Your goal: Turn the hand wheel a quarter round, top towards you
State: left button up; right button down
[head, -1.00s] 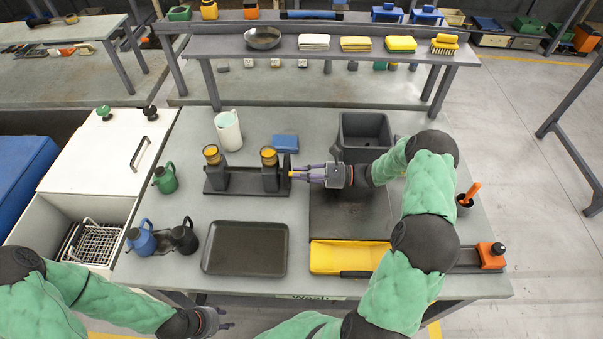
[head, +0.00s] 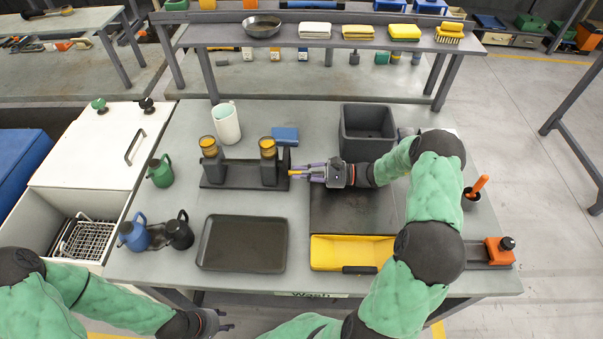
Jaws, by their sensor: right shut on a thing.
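A dark stand (head: 216,184) with two upright posts topped with amber caps is on the left-centre of the worktable. No full hand wheel is clear to me. A small orange-yellow peg (head: 295,173) shows at the stand's right end. My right gripper (head: 305,173) reaches it from the right and is shut on it, its fingers level and pointing left. The fingers hide most of the peg, and I cannot tell what it is fixed to. My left gripper (head: 226,320) is empty below the table's front edge, its fingers apart.
A dark tray (head: 243,245), a yellow tray (head: 345,254) and a dark bin (head: 367,133) are on the worktable. A white pitcher (head: 227,124) and a blue block (head: 285,136) stand behind the stand. Blue and black jugs (head: 134,236) are at left.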

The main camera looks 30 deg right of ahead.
jog(key=shift+s+f, duration=0.1)
jog(key=c, duration=1.2)
grip_release()
jog(key=v, duration=1.2)
